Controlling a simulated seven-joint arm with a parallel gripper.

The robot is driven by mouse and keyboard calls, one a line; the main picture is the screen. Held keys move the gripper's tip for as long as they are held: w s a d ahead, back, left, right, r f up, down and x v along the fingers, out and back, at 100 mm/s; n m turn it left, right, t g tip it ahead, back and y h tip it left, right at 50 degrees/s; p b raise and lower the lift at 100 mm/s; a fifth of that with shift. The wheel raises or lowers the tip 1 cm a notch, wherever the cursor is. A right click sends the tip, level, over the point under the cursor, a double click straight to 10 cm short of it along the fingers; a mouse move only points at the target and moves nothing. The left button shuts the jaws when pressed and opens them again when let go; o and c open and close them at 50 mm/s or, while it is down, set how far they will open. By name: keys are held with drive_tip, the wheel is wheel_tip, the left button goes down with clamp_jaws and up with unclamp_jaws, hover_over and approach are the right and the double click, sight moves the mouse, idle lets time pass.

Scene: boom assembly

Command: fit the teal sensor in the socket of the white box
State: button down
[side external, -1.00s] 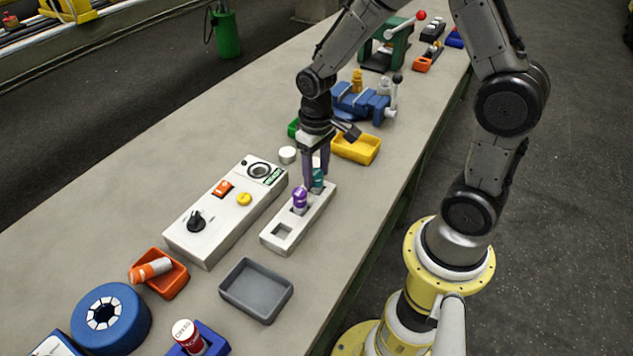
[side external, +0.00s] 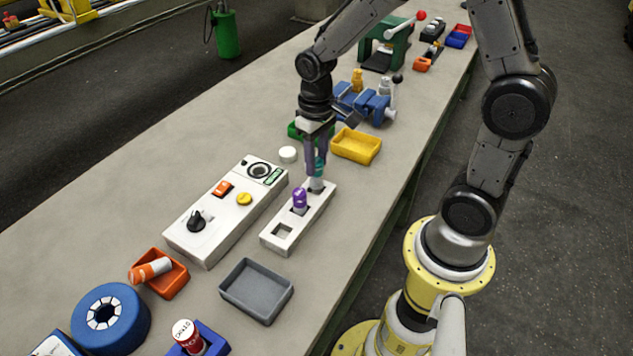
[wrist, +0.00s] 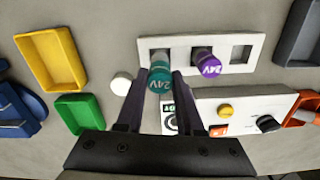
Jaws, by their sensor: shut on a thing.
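The white box (side external: 270,236) is a low block on the bench with sockets in its top. A purple sensor (side external: 299,200) stands in its middle socket, and the square socket (side external: 282,231) at its near end is empty. My gripper (side external: 316,170) is shut on the teal sensor (side external: 320,165), upright at the box's far end.
A white control panel (side external: 222,222) with a knob and buttons lies left of the box. A grey tray (side external: 243,305) is in front; a yellow bin (side external: 368,150), a green bin (wrist: 78,115) and a blue vise (side external: 372,108) stand behind. A white round cap (side external: 288,154) is close by.

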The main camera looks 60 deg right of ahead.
sight(317, 161)
drive_tip(key=shift+r, duration=1.7)
drive_tip(key=shift+r, duration=0.15)
drive_tip(key=w+r, duration=0.4)
drive_tip(key=w, duration=0.4)
drive_tip(key=w+a+f, duration=0.3)
drive_tip(key=w+f, duration=0.2)
drive_tip(key=w, duration=0.1)
drive_tip(key=shift+f, duration=0.35)
drive_tip(key=shift+f, duration=1.25)
idle(0.6)
drive_tip(key=shift+f, duration=0.35)
drive_tip(key=shift+f, duration=0.5)
